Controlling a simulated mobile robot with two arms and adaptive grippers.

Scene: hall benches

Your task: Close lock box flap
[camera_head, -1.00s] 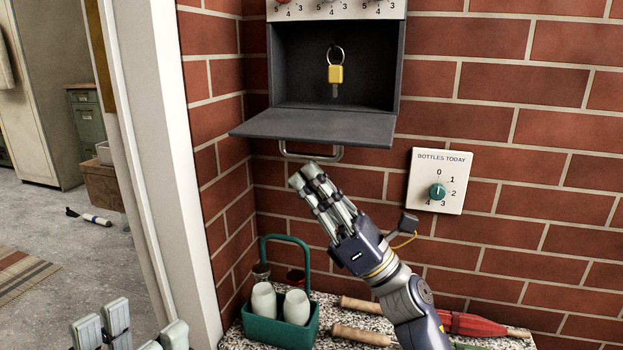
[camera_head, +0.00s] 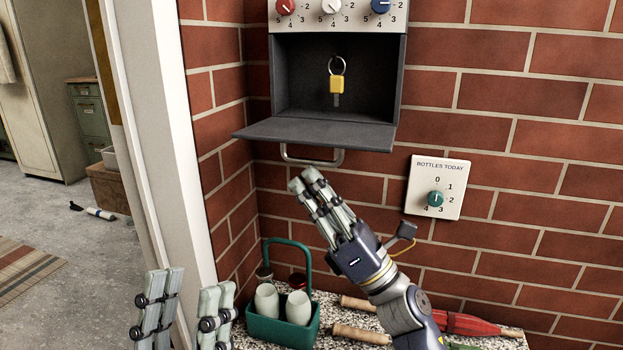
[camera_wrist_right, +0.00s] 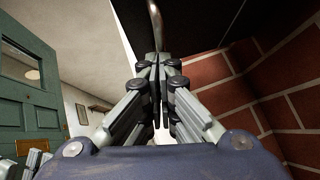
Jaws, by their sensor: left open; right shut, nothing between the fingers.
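The lock box (camera_head: 292,70) is a dark grey box on the brick wall, open at the front. Its flap (camera_head: 320,131) hangs down level, with a metal loop handle (camera_head: 312,161) under its front edge. A key with a yellow tag (camera_head: 337,85) hangs inside. My right gripper (camera_head: 303,181) is shut and empty, its fingertips just below the handle; whether they touch it I cannot tell. In the right wrist view, the shut fingertips (camera_wrist_right: 158,62) point at the metal handle (camera_wrist_right: 155,22) beneath the dark flap. My left gripper (camera_head: 185,300) is open at the bottom left, away from the box.
Three dials in red, white and blue sit above the box (camera_head: 331,8). A "Bottles today" dial plate (camera_head: 437,188) is on the wall to the right. Below, a speckled bench (camera_head: 365,322) holds a green bottle carrier (camera_head: 283,325) and wooden-handled tools. A doorway opens at left.

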